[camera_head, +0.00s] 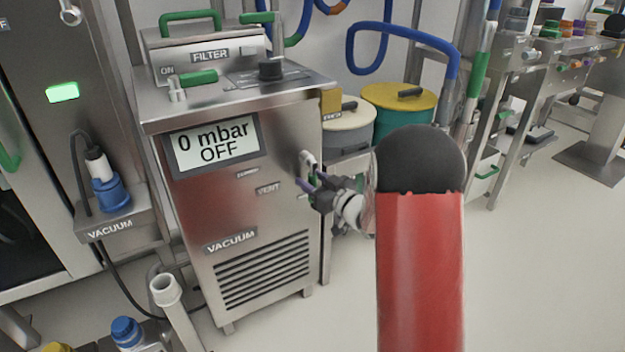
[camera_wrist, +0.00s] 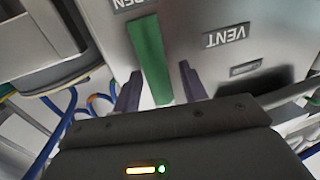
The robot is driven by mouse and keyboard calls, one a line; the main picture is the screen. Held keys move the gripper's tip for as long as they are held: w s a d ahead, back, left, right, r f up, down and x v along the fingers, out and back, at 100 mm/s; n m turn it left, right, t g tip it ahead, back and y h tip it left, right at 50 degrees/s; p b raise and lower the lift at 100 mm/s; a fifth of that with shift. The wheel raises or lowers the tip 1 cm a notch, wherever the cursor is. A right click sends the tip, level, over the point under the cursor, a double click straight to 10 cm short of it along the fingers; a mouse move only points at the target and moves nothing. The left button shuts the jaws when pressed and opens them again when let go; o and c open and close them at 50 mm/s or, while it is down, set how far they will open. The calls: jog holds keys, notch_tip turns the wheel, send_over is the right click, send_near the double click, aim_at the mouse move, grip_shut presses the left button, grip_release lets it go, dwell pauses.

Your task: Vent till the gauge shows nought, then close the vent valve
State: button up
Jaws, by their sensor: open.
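The gauge display (camera_head: 215,145) on the steel vacuum unit (camera_head: 235,205) reads "0 mbar" and "OFF" in the head view. In the wrist view the green vent valve handle (camera_wrist: 150,60) stands between the two fingers of my gripper (camera_wrist: 160,88). A gap shows on each side of it, and the jaws are open. The handle's far end lies beside a partly cut-off label (camera_wrist: 128,5) ending in "EN". The VENT label (camera_wrist: 227,36) appears upside down to its right. In the head view my gripper (camera_head: 318,192) is at the unit's right front edge and hides most of the handle.
A vacuum connector (camera_head: 110,190) is at left. Lidded drums (camera_head: 400,98) stand behind at right. Open floor (camera_head: 530,250) lies to the right.

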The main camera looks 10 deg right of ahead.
jog(key=shift+c, duration=0.3)
grip_shut()
